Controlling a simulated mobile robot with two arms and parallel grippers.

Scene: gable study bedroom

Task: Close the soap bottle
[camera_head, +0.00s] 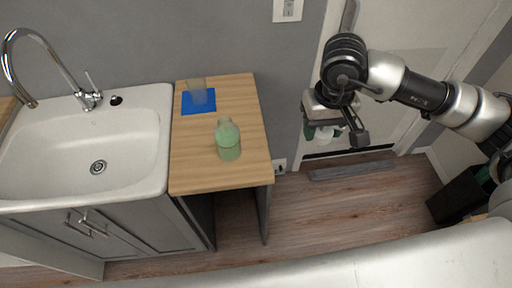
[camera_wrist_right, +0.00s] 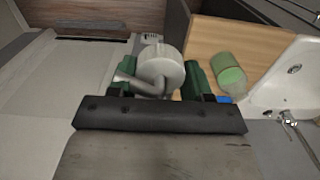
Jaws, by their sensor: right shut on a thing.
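The soap bottle (camera_head: 228,140) is pale green and stands on the wooden counter (camera_head: 253,165). It has no pump on top. It also shows in the right wrist view (camera_wrist_right: 229,72). My right gripper (camera_head: 322,132) is off to the right of the counter, above the floor. In the wrist view its green fingertips are shut on a whitish pump cap (camera_wrist_right: 160,68) with a spout pointing left. In the head view the cap is partly hidden by the gripper. My left gripper is not in view.
A white sink (camera_head: 130,135) with a chrome faucet (camera_head: 68,68) is left of the counter. The counter's front and right side are clear.

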